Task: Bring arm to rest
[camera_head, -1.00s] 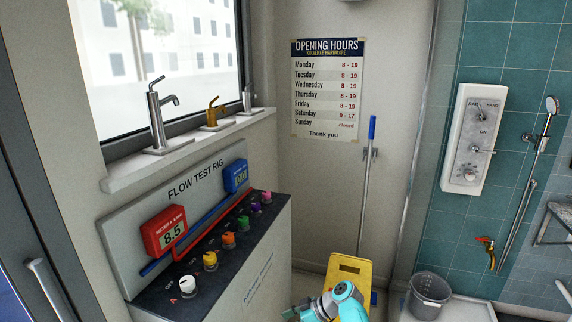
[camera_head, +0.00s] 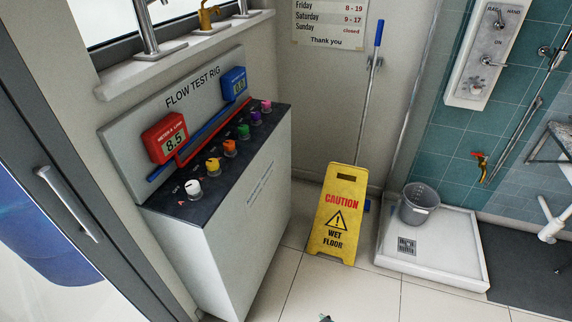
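My gripper does not show clearly in the head view. Only a tiny dark and teal bit of my arm (camera_head: 325,318) peeks in at the bottom edge, over the tiled floor. I cannot tell which part of the arm it is. Nothing held can be seen.
The flow test rig (camera_head: 215,225) stands at left, with several coloured knobs and a red meter (camera_head: 165,138) reading 8.5. A yellow wet-floor sign (camera_head: 338,215) stands right of it. A grey bucket (camera_head: 418,204) sits in a white shower tray (camera_head: 450,250). The floor (camera_head: 350,290) in front is clear.

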